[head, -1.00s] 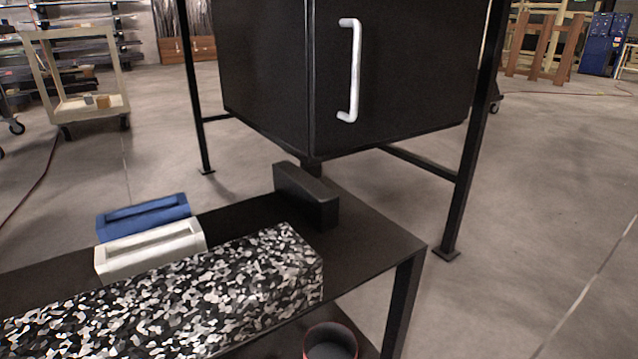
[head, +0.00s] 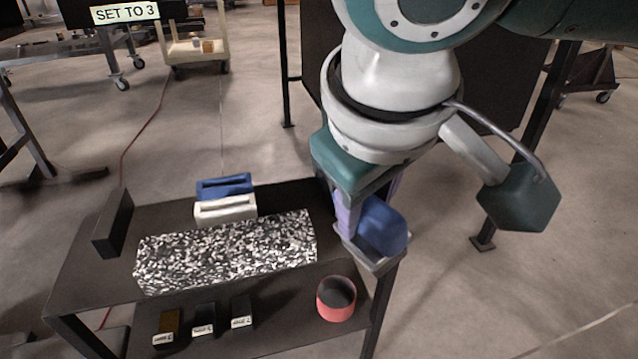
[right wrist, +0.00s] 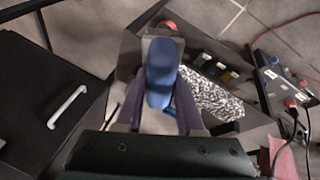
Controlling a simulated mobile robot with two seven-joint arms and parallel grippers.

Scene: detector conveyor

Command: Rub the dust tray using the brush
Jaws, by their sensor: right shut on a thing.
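My right gripper (head: 372,213), with purple fingers, comes in from the upper right, shut on a blue block (head: 383,228). A light grey piece (head: 374,262) edges the block's lower end; I cannot tell whether they are one thing. In the right wrist view the blue block (right wrist: 162,72) is between the fingers. I cannot tell for certain whether it is the brush. It is over the table's right end. On the table, a blue slotted tray-like piece (head: 223,185) and a white one (head: 225,209) stand side by side; neither is clearly the dust tray. My left gripper is out of view.
A black-and-white speckled block (head: 225,252) lies along the dark table. A black upright block (head: 113,224) stands at its left end. A red-rimmed cup (head: 337,299) and small labelled blocks (head: 203,318) are on the shelf below. A black cabinet (head: 310,70) is behind my arm.

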